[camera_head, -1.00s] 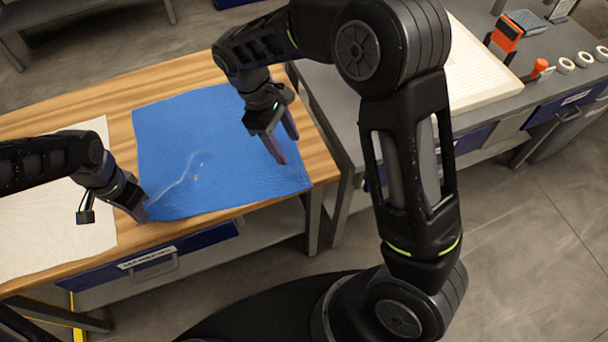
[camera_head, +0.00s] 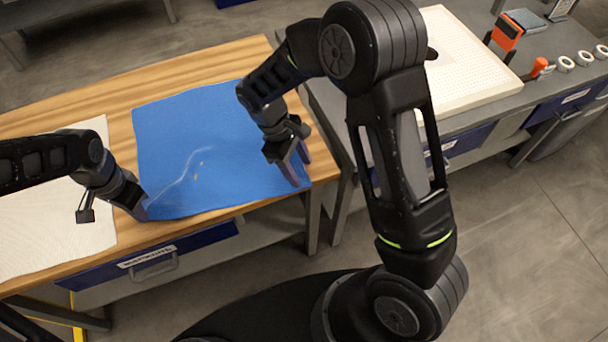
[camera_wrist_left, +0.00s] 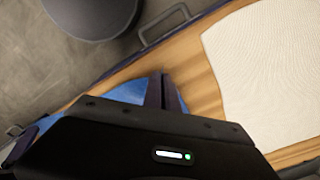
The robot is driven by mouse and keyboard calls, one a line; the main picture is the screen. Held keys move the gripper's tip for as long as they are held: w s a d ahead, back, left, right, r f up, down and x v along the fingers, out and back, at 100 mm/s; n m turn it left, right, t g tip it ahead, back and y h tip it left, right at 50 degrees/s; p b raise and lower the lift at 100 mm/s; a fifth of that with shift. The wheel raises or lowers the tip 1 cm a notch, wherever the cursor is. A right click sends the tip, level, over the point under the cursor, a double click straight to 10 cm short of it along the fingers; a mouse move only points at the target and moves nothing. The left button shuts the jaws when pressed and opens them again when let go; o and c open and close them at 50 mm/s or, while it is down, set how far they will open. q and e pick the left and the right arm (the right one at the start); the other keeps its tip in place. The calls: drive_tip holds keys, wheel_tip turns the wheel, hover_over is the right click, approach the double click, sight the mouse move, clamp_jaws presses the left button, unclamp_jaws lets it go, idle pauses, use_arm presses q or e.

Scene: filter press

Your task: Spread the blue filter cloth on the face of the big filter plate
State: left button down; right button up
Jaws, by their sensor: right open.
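The blue filter cloth (camera_head: 190,150) lies flat on the wooden table, with a faint pale crease and small light marks near its middle. My left gripper (camera_head: 143,210) is at the cloth's near left corner, its fingers close together on the corner. In the left wrist view blue cloth (camera_wrist_left: 130,92) shows beside these fingers (camera_wrist_left: 165,90). My right gripper (camera_head: 299,174) is open, pointing down over the cloth's near right corner. The big filter plate (camera_head: 470,65), cream with a dotted face, lies on the grey bench at the right, partly hidden by my right arm.
A white cloth (camera_head: 50,230) lies left of the blue one and also shows in the left wrist view (camera_wrist_left: 265,80). On the grey bench stand an orange tool (camera_head: 507,33), an orange-topped item (camera_head: 540,67) and white rings (camera_head: 566,64). A gap separates table and bench.

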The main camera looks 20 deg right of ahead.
drive_tip(key=shift+s+d+f, duration=0.1)
drive_tip(key=shift+f, duration=0.25)
drive_tip(key=shift+c, duration=0.2)
clamp_jaws()
idle(1.1)
drive_tip(key=shift+r, duration=2.5)
